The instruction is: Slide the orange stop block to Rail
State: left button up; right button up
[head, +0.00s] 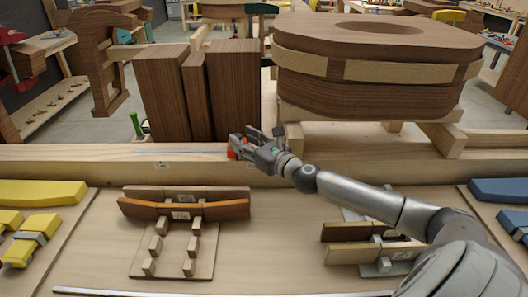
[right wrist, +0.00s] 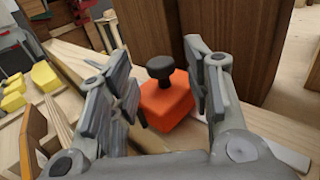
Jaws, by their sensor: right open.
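The orange stop block (right wrist: 166,98) with a black knob (right wrist: 161,68) on top sits on the light wooden rail in the right wrist view. My right gripper (right wrist: 163,90) is open, with one finger on each side of the block and visible gaps to it. In the head view the right gripper (head: 244,148) is at the rail (head: 110,152), mostly covering the orange block (head: 233,150). A thin pale strip runs along the rail to the left of the block. Any label reading "Rail" is too small to read. My left gripper is not in view.
Dark wooden boards (head: 162,92) stand upright just behind the rail. A large rounded wooden form (head: 375,65) rests on supports at the back right. In front, a rack with brown slats (head: 180,205) and yellow blocks (head: 40,193) lie on the bench.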

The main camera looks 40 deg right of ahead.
jog(key=s+d, duration=0.1)
jog(key=s, duration=0.7)
jog(key=shift+s, duration=0.2)
jog(key=shift+d, duration=0.1)
jog(key=shift+o, duration=0.4)
